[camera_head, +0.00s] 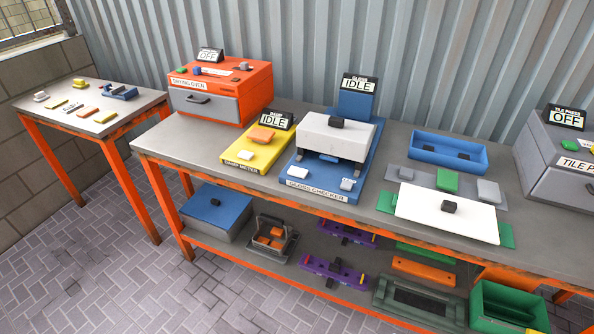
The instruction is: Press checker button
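The blue gloss checker (325,187) stands on the middle of the workbench, with a label reading GLOSS CHECKER on its front edge. Its display (360,86) behind reads IDLE. A white cover (351,138) with a black knob (337,122) sits raised over the base on grey supports. On the base in front of the cover are a white block (299,171) at the left and a small pale button-like block (347,184) at the right. I cannot tell for sure which is the button. Neither of my grippers is in view.
A yellow damp meter (247,158) stands left of the checker, also reading IDLE. An orange drying oven (250,84) is farther left, and a tile press (560,160) is at the right. A blue tray (448,150) and white board (425,212) lie right of the checker.

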